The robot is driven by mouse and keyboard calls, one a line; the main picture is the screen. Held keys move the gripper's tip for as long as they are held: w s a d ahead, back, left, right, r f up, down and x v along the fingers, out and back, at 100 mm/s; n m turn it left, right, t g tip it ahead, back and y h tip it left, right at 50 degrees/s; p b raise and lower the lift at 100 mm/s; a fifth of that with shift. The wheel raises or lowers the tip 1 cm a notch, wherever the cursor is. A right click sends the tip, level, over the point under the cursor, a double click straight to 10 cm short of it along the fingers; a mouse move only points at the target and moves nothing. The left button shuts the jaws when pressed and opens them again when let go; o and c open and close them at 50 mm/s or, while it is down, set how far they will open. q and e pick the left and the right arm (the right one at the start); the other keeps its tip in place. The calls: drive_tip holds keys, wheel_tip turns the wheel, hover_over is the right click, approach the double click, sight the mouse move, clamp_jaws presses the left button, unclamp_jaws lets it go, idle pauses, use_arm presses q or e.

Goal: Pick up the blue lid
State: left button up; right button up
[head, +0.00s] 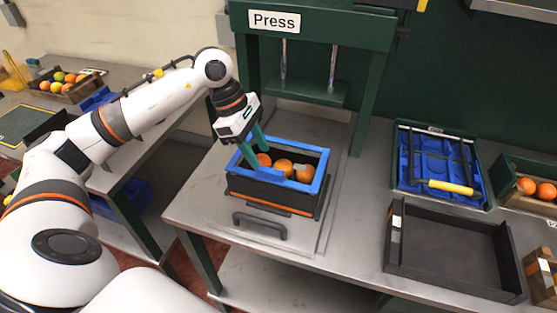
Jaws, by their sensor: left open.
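A blue panel with a yellow handle, which looks like the blue lid (418,165), lies in a dark green tray (398,187) on the right part of the bench. Whether the fingers touch the crate or an orange is hard to tell. My right gripper is out of view.
A black metal handle (260,225) is in front of the crate. An empty dark tray (455,250) lies in front of the blue panel. A wooden crate of oranges (510,200) stands at the far right.

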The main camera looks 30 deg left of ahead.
sight(270, 170)
use_arm(q)
drive_tip(key=d+f+p, duration=0.2)
drive_tip(key=f, duration=0.1)
drive_tip(key=shift+w+d, duration=0.1)
drive_tip(key=shift+w+d+f, duration=0.1)
drive_tip(key=shift+d+f, duration=0.1)
drive_tip(key=shift+f, duration=0.35)
clamp_jaws()
